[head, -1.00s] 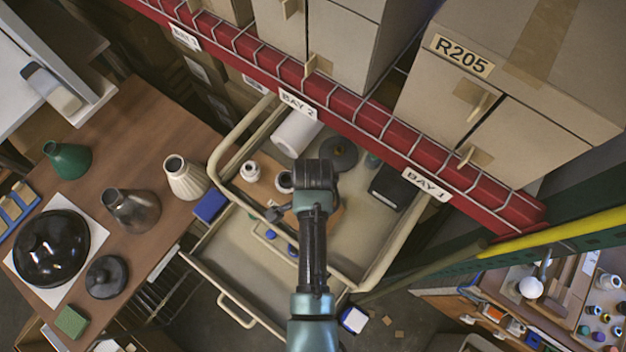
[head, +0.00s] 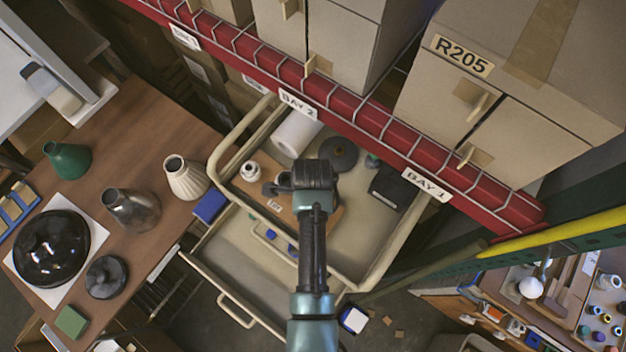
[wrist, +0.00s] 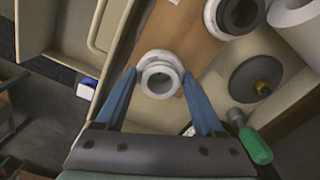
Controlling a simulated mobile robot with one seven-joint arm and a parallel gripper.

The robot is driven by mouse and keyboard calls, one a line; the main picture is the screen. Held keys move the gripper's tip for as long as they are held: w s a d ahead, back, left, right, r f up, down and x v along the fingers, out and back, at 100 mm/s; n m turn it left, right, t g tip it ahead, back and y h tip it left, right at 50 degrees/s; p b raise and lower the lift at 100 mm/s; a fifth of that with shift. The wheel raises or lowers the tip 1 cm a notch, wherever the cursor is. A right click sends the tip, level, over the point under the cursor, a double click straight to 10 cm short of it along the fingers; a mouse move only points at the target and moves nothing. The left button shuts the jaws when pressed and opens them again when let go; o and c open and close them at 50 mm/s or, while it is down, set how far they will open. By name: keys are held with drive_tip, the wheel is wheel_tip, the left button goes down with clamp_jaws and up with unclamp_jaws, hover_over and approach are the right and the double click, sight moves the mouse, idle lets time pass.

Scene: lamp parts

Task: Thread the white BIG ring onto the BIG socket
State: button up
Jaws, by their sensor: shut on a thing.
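My gripper (wrist: 159,77) is shut on a white ring (wrist: 150,57), with one blue finger on each side. A smaller white round rim with a grey opening (wrist: 159,80) shows within the ring. I cannot tell whether it is a socket below or part of the ring, or whether the ring is around a socket. A second white round part with a dark hole (wrist: 236,14) stands on the wooden board (wrist: 180,30). It also shows in the head view (head: 250,171). There my gripper (head: 270,188) is over the board, and my wrist hides the held ring.
A green-handled tool (wrist: 255,146) lies close to my right finger. The red shelf beam (head: 350,105) runs behind.

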drive_tip(key=shift+s+f, duration=0.3)
drive_tip(key=m, duration=0.6)
drive_tip(key=shift+m, duration=0.4)
drive_tip(key=m, duration=0.6)
drive_tip(key=shift+m, duration=0.4)
drive_tip(key=o, duration=1.3)
drive_tip(key=shift+w, duration=0.1)
drive_tip(key=shift+o, duration=0.6)
drive_tip(key=shift+w, duration=0.2)
